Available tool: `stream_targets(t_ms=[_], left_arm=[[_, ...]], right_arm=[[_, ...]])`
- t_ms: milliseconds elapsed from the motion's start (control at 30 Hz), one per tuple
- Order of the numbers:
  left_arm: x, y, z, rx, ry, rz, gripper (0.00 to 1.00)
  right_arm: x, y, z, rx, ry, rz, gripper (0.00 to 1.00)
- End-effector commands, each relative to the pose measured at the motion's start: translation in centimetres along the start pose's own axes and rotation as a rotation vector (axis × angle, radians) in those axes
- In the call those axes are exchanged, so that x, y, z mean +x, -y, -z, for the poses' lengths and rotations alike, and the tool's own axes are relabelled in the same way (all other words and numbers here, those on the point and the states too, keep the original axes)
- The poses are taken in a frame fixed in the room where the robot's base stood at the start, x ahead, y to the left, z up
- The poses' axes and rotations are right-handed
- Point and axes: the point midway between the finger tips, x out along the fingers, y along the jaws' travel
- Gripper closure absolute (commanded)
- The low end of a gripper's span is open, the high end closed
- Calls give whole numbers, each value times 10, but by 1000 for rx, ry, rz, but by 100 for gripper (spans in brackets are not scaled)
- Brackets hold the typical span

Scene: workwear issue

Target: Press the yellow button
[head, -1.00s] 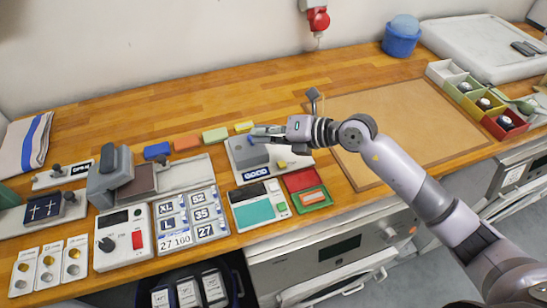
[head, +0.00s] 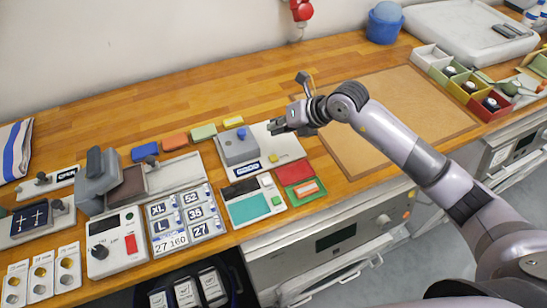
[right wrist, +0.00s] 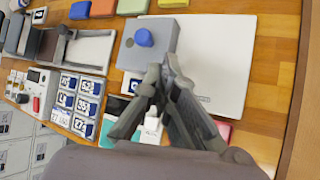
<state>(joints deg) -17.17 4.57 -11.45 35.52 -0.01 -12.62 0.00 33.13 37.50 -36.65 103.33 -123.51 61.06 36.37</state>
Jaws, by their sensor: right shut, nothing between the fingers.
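My left gripper is not in view.
A yellow block (head: 232,121) lies in a row with green, orange and blue blocks behind the board. A brown mat (head: 400,115) lies to the right.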

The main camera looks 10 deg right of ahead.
Motion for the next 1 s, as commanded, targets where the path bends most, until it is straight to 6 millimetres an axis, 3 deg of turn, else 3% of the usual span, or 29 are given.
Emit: stream_targets(t_ms=[500, 1000], left_arm=[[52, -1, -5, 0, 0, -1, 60], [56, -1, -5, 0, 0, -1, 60]], right_arm=[[50, 36, 37, 0, -1, 0, 100], [55, 40, 40, 0, -1, 0, 100]])
